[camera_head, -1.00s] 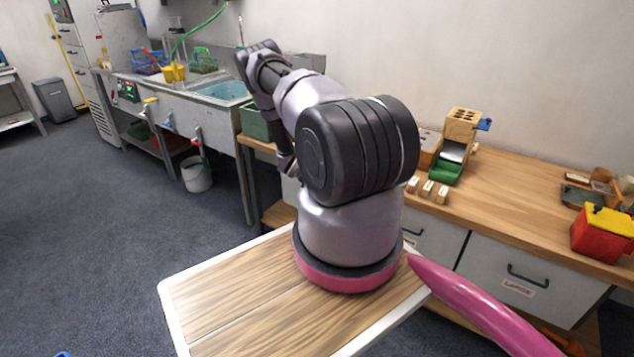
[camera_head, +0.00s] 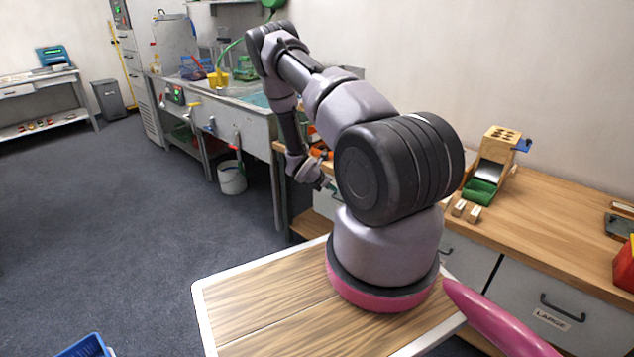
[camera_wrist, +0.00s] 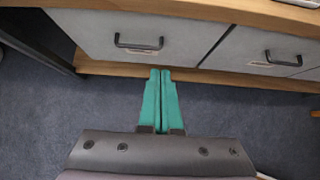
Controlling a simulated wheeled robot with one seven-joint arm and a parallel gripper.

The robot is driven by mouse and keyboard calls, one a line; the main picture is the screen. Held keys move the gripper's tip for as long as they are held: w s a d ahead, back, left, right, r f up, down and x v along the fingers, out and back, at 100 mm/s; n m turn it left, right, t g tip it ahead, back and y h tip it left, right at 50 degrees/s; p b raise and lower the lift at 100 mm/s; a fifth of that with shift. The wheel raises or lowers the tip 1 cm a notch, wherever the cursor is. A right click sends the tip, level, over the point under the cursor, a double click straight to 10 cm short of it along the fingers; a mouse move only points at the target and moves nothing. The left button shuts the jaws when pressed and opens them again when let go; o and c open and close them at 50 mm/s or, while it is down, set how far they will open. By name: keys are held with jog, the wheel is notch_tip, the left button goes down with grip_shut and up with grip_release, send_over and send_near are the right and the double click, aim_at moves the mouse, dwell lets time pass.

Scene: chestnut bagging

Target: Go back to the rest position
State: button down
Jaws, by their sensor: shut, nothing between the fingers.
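My gripper (camera_wrist: 161,100) shows in the wrist view with its two green fingers together and nothing between them. It points toward the lower front of a wooden bench with grey drawers (camera_wrist: 138,38), over the dark carpet. In the head view my arm rises from its pink-ringed base, bends at the top and hangs down on the far side. The end of the arm is beside the bench's left end; the fingertips are too small to make out there.
The wooden bench (camera_head: 560,225) runs along the right wall, holding a wooden dispenser with a green tray (camera_head: 480,190). A sink unit (camera_head: 240,115) and white bucket (camera_head: 232,178) stand behind. A blue crate (camera_head: 85,347) is at lower left. The carpet (camera_head: 130,220) at left is clear.

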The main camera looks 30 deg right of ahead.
notch_tip(320, 180, up, 18)
jog(key=w+a+f+m, duration=0.1)
jog(key=w+a+m, duration=0.1)
jog(key=m, duration=0.5)
jog(key=s+a+r+m+y, duration=0.15)
jog(key=s+r+m, duration=0.25)
jog(key=r, duration=0.6)
jog(key=s+a+r+m, duration=0.3)
jog(key=s+r+m, duration=0.1)
jog(key=r, duration=0.6)
jog(key=s+a+r+m+t+y, duration=0.2)
jog(key=s+a+r+m+y, duration=0.2)
jog(key=s+a+r, duration=0.6)
jog(key=s+a+r+m+t+y, duration=0.2)
jog(key=s+a+r+m+y, duration=0.3)
jog(key=s+a+r, duration=0.5)
jog(key=s+a+m, duration=0.1)
jog(key=s+m, duration=0.1)
jog(key=s, duration=0.2)
jog(key=shift+s+a, duration=0.15)
jog(key=shift+s, duration=0.1)
